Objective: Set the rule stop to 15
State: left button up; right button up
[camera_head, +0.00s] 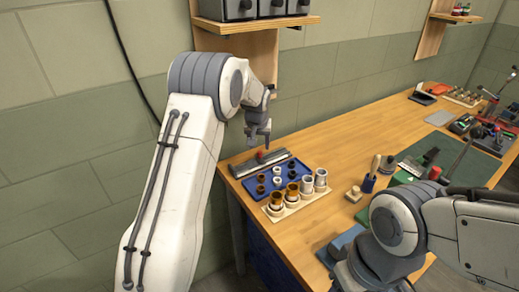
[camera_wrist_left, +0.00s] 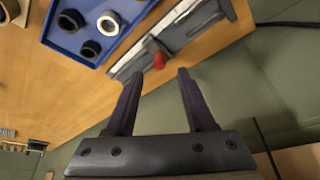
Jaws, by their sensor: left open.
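The rule (camera_head: 245,163) is a long grey metal bar lying on the bench near the wall, and it also shows in the left wrist view (camera_wrist_left: 195,23). Its stop has a red knob (camera_head: 260,155), seen in the left wrist view (camera_wrist_left: 159,61) too. The scale marks are too small to read. My left gripper (camera_head: 258,144) is open and empty above the rule, close to the red knob. In the left wrist view the knob appears just beyond the gap between the open fingertips (camera_wrist_left: 155,78), not held. My right arm is at lower right; its fingers are not visible.
A blue tray (camera_head: 248,184) with dark and white rings lies beside the rule. A pale rack (camera_head: 285,212) of brass and white cups stands in front of it. The wall is close behind the rule.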

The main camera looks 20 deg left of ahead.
aim_at(260, 152)
pick_arm(q)
jog(key=shift+x, duration=2.25)
grip_shut()
jog(key=shift+r, duration=0.1)
